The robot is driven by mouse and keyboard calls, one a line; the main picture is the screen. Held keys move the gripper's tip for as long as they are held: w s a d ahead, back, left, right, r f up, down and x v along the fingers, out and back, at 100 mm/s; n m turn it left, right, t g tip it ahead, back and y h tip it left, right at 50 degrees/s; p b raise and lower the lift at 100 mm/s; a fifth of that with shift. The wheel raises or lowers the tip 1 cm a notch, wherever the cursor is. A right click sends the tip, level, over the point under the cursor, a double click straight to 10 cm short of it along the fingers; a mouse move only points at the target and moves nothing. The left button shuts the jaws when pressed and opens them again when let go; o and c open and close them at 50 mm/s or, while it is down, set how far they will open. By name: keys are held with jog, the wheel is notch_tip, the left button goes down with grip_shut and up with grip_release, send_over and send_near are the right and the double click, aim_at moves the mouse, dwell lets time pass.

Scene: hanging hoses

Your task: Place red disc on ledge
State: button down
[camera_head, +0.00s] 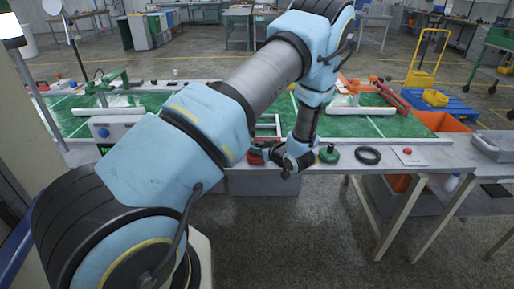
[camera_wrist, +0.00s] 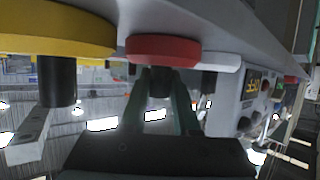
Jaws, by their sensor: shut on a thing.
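The red disc (camera_wrist: 165,50) has a black handle, and the fingers of my gripper (camera_wrist: 162,90) are closed around that handle in the wrist view, which looks upside down. The disc is close against the grey ledge (camera_wrist: 225,25); I cannot tell whether it touches. In the head view my gripper (camera_head: 288,170) is at the front edge of the table, over the grey ledge (camera_head: 440,157). A dark red piece (camera_head: 256,155) just left of it seems to be the red disc, partly hidden by my arm.
A yellow disc (camera_wrist: 60,35) with a black handle is beside the red one. A green disc (camera_head: 330,155) and a black ring (camera_head: 367,155) lie right of my gripper on the ledge. A display box (camera_head: 112,130) stands at left. White pipes (camera_head: 362,111) lie on the green table.

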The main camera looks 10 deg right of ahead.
jog(key=c, duration=0.7)
grip_release()
jog(key=shift+o, duration=0.2)
jog(key=shift+r, duration=0.1)
jog(key=b+v, duration=0.2)
jog(key=v, duration=1)
jog(key=w+a+r+m+g+h, duration=0.2)
jog(key=w+a+r+g+h, duration=0.2)
jog(key=w+a+r+h, duration=0.15)
jog(key=s+a+r+m+g, duration=0.2)
jog(key=s+a+r+g, duration=0.1)
jog(key=s+a, duration=0.5)
jog(key=s+a+r+m+g, duration=0.1)
jog(key=s+a+r+g, duration=0.2)
jog(key=s+a, duration=0.6)
jog(key=a+g, duration=0.1)
jog(key=a, duration=0.2)
jog(key=shift+s+r+m, duration=0.25)
jog(key=shift+r+m, duration=0.05)
jog(key=shift+m, duration=0.1)
